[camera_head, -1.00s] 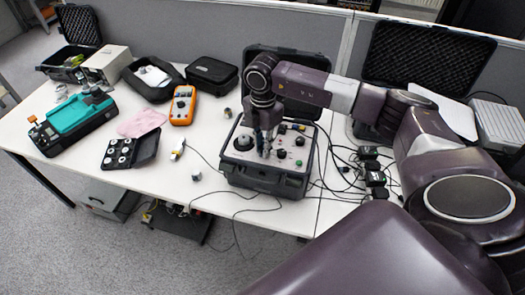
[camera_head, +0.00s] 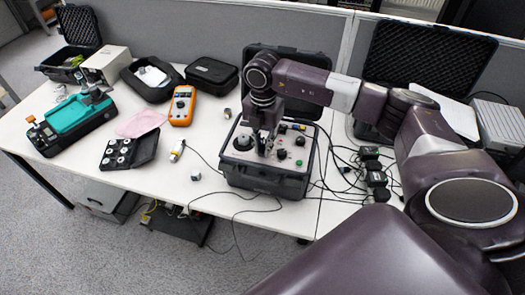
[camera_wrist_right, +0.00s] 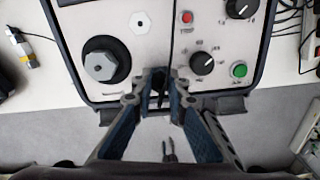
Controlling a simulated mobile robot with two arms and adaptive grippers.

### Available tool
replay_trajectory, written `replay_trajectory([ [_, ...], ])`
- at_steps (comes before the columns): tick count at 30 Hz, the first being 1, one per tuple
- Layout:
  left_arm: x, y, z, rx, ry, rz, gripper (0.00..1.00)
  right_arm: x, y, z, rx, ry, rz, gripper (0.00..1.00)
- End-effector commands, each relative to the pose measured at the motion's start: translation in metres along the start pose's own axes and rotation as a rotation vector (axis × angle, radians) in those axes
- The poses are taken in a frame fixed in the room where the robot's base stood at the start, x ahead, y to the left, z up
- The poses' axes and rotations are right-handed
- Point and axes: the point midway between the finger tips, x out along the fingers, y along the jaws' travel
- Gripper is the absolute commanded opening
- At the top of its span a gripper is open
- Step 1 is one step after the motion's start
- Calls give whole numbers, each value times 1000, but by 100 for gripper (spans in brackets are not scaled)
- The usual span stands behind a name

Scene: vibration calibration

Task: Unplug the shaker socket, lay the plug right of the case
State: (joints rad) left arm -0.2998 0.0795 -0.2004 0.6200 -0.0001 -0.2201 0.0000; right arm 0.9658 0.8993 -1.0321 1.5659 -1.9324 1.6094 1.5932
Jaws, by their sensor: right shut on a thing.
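The open case (camera_head: 232,172) stands on the table with its light panel facing up and its lid at the back. The panel carries a large black round mount with a hexagonal top (camera_wrist_right: 99,66), a small hexagonal fitting (camera_wrist_right: 140,22), knobs and buttons. My right gripper (camera_head: 264,151) points down over the panel's middle; in the wrist view its fingers (camera_wrist_right: 160,84) close together near the panel's front edge. They are shut on a small dark plug (camera_wrist_right: 158,90), mostly hidden between the fingertips. A dark cable runs up the panel from there. I cannot tell whether the plug is seated. My left gripper is out of view.
Black adapters and loose cables (camera_head: 372,178) lie right of the case. A small yellow-tipped sensor (camera_head: 177,150) and a metal block (camera_head: 195,175) lie left of it. An orange multimeter (camera_head: 182,105) and an open weight box (camera_head: 130,150) are further left.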

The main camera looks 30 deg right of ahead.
Motion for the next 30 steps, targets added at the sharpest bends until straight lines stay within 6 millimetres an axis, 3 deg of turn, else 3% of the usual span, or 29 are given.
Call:
replay_trajectory([
  [21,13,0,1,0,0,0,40,0,1,1,-324,-3,3,0],
  [30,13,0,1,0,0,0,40,-1,1,1,-348,-3,3,0],
])
